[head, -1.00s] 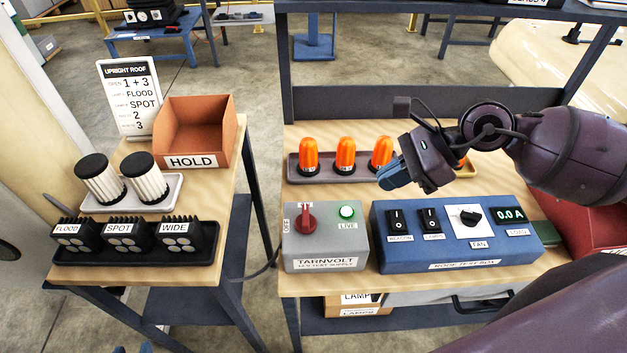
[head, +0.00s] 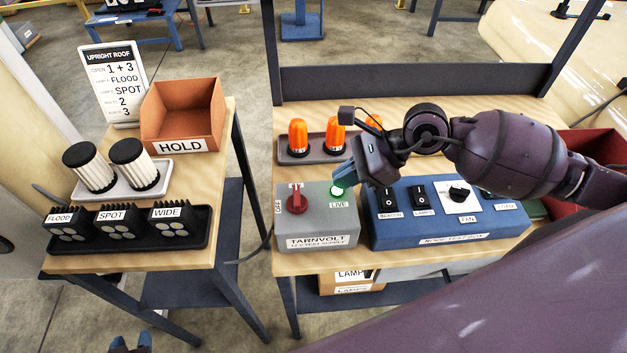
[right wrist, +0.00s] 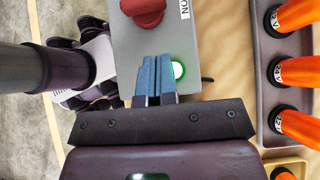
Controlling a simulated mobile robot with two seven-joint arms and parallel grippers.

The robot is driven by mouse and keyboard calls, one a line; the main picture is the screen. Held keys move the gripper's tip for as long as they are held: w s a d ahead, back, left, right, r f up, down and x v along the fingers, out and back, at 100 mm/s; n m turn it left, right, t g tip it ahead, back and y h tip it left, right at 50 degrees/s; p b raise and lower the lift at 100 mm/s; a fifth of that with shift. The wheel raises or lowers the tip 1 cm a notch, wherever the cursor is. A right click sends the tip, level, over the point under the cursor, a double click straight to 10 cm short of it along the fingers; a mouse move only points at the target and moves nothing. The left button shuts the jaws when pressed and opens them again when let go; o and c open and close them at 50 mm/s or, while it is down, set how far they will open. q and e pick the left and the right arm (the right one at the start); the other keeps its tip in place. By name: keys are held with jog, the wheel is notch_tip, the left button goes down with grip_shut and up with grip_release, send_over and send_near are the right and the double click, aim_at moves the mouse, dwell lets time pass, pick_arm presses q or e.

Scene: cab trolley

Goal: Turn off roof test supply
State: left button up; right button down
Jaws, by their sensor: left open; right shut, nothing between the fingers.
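The grey Tarnvolt test supply box (head: 318,222) stands on the right-hand bench. Its red rotary knob (head: 297,199) has its handle upright in the head view, with an OFF label to its left. The green LIVE lamp (head: 338,189) is lit. My right gripper (head: 343,182) is shut and empty, its blue fingertips above the box close to the lamp. In the right wrist view the shut fingers (right wrist: 156,60) point toward the red knob (right wrist: 143,11), apart from it. My left gripper (head: 131,343) is open, with only its fingertips showing at the bottom edge.
The blue roof test box (head: 440,224) is right beside the supply; my right arm partly covers it. Orange beacons (head: 298,136) stand in a tray behind. The left table holds the HOLD bin (head: 183,120), two white filters and a tray of lamps. A gap separates the tables.

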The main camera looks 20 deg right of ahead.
aim_at(301, 195)
jog(key=a, duration=0.1)
jog(key=a+f, duration=0.1)
jog(key=w+a+p, duration=0.1)
jog(key=a, duration=0.1)
jog(key=shift+w+a+f, duration=0.1)
jog(key=shift+f, duration=0.15)
jog(key=shift+w+a, duration=0.15)
jog(key=shift+a, duration=0.5)
jog(key=shift+f, duration=0.1)
jog(key=shift+w+f+b, duration=0.1)
jog(key=shift+b, duration=0.25)
jog(key=shift+w+n+g, duration=0.1)
jog(key=shift+n+g, duration=0.2)
jog(key=shift+n, duration=0.1)
jog(key=shift+b, duration=0.4)
